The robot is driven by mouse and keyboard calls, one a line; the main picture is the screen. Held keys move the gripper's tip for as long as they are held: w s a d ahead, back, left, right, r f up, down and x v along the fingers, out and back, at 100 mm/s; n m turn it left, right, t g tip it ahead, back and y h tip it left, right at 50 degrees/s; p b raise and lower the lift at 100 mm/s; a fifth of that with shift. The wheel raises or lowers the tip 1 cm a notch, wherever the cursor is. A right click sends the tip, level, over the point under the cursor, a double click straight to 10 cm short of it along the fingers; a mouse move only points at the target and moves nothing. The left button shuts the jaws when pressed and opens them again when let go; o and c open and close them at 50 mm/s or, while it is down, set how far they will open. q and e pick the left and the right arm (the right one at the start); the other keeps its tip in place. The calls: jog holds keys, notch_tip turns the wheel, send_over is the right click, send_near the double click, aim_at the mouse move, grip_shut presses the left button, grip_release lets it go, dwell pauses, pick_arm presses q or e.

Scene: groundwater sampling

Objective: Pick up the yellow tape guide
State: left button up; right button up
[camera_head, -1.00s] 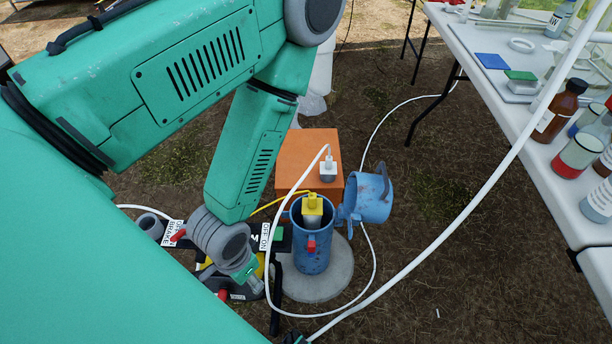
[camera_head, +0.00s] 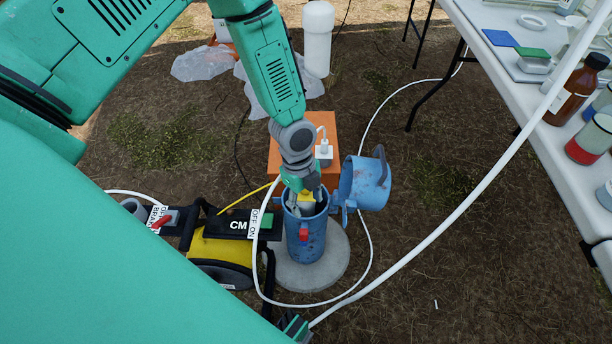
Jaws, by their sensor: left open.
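The yellow tape guide (camera_head: 306,200) sits in the mouth of the blue well casing (camera_head: 306,240), partly hidden by my gripper. My left gripper (camera_head: 306,207) points down at the casing's mouth, with its open fingers around or close beside the guide. I cannot tell whether the fingers touch it. A yellow tape (camera_head: 243,195) runs from the guide's side toward the reel at the left.
The blue hinged cap (camera_head: 365,184) stands open right of the casing. An orange box (camera_head: 330,148) is behind it. The yellow and black reel (camera_head: 222,250) marked CM is at the left. A white hose loops around the casing. A white table (camera_head: 560,170) with bottles is at the right.

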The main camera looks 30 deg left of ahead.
pick_arm(q)
jog(key=w+a+m, duration=0.2)
jog(key=w, duration=0.1)
jog(key=w+a+r+m+y+b, duration=0.1)
jog(key=w+a+m, duration=0.2)
jog(key=w+a+r+m+y, duration=0.1)
jog(key=w+a+m, duration=0.1)
jog(key=w+m, duration=0.1)
jog(key=shift+w+a+r+b, duration=0.25)
jog(key=shift+w+b, duration=0.05)
jog(key=shift+w, duration=0.25)
jog(key=b, duration=0.3)
send_over(305, 191)
jog(key=w+a, duration=0.1)
jog(key=w, duration=0.1)
jog(key=shift+m, duration=0.4)
jog(key=f, duration=0.7)
jog(key=shift+s+a, duration=0.1)
jog(key=shift+s, duration=0.1)
jog(key=shift+f, duration=0.75)
jog(key=f, duration=0.1)
jog(key=f+b, duration=0.1)
jog(key=f, duration=0.1)
jog(key=f+b, duration=0.1)
jog(key=f, duration=0.1)
jog(key=shift+s+d, duration=0.2)
jog(key=shift+d, duration=0.1)
grip_shut()
